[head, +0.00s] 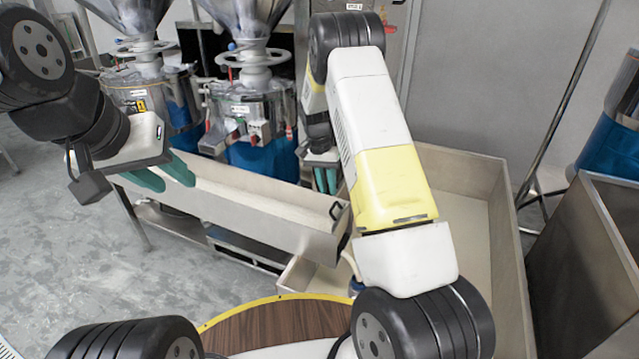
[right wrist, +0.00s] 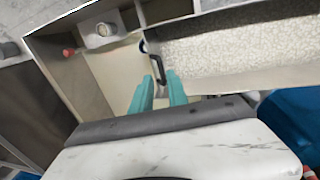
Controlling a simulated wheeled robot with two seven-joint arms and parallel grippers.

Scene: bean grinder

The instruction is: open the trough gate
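The long pale trough (head: 235,205) runs across the middle of the head view. A black gate handle (head: 336,210) shows at its right end, and also in the right wrist view (right wrist: 153,66). My right gripper (head: 325,182) is open, with teal fingers pointing down just behind the handle in the head view. In the right wrist view my right gripper (right wrist: 160,77) has the handle in line with the gap between its fingertips; contact cannot be told. My left gripper (head: 168,178) is open and empty, over the trough's left part. My right arm hides part of the trough's right side.
Two grinders (head: 255,110) with blue lower parts stand behind the trough. A large pale bin (head: 505,230) stands right of the trough, with a dark metal bin (head: 590,250) beyond. A small pale box (head: 297,273) sits below the trough's end. Floor at left is clear.

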